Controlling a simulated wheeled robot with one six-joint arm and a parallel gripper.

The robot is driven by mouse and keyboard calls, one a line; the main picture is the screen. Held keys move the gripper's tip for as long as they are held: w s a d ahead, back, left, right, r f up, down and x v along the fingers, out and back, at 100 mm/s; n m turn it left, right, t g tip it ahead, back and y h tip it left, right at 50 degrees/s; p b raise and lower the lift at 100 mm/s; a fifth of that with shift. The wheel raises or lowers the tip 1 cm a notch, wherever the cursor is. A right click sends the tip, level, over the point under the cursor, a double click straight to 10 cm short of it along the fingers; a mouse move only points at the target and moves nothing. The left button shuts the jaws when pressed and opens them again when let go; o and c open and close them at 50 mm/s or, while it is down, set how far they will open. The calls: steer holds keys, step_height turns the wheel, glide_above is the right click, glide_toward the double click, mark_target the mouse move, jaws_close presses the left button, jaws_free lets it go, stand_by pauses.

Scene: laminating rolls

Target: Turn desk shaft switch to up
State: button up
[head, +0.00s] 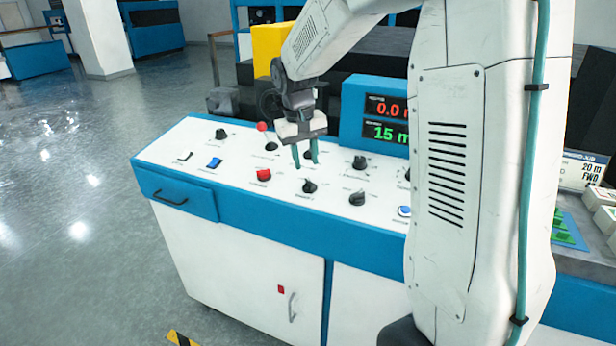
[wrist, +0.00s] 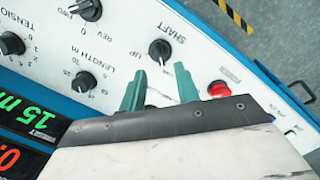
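The shaft switch (wrist: 160,50) is a black round knob on the white desk top, with the labels SHAFT and UP printed beside it. It also shows in the head view (head: 310,186). My gripper (head: 305,157) hangs above the desk, just behind the knob as seen from the head. In the wrist view its two green fingers (wrist: 160,86) are apart with nothing between them. The knob is beyond the fingertips, apart from them.
A red knob (head: 264,174) is left of the switch. The length knob (wrist: 84,80) and another black knob (head: 358,198) are to its right. A red-topped lever (head: 262,127) stands behind.

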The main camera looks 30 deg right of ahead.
mark_target(309, 181)
steer(key=f, duration=0.6)
steer(key=shift+s+d, duration=0.1)
steer(key=shift+d, duration=0.25)
jaws_close()
